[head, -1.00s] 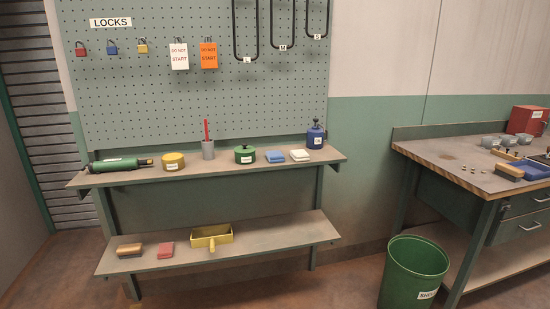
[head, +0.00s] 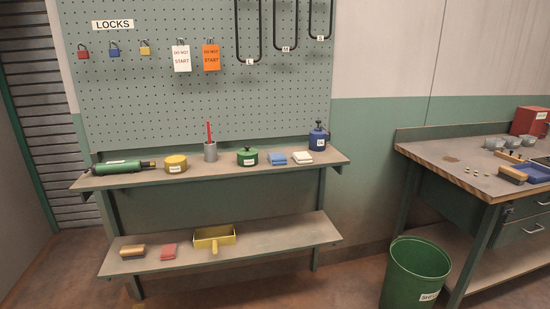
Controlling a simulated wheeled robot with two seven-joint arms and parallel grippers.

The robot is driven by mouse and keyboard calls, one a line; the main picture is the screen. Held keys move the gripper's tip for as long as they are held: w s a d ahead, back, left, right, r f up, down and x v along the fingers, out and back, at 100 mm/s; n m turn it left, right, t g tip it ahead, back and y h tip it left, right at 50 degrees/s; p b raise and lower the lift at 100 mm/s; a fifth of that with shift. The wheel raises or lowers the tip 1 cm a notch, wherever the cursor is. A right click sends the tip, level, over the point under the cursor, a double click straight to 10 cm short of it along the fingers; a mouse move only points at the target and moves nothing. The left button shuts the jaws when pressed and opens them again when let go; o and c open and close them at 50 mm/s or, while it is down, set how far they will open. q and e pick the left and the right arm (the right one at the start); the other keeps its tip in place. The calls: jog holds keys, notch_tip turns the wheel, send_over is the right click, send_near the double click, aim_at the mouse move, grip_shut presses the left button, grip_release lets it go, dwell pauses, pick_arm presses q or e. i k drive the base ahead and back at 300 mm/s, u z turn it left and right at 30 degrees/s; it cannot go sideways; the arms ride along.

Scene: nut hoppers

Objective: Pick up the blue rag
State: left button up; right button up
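The blue rag (head: 277,158) lies folded on the upper shelf (head: 215,171) below the pegboard. It sits between a green labelled tin (head: 247,157) on its left and a folded white rag (head: 302,157) on its right. Nothing covers it. Neither of my grippers shows in the head view.
The lower shelf (head: 275,238) holds a brush, a red rag and a yellow dustpan. A green bin (head: 415,274) and a workbench (head: 455,165) stand right.

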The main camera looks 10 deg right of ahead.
aim_at(276, 159)
jog(key=u, duration=0.2)
jog(key=i, duration=1.6)
jog(key=z, duration=0.05)
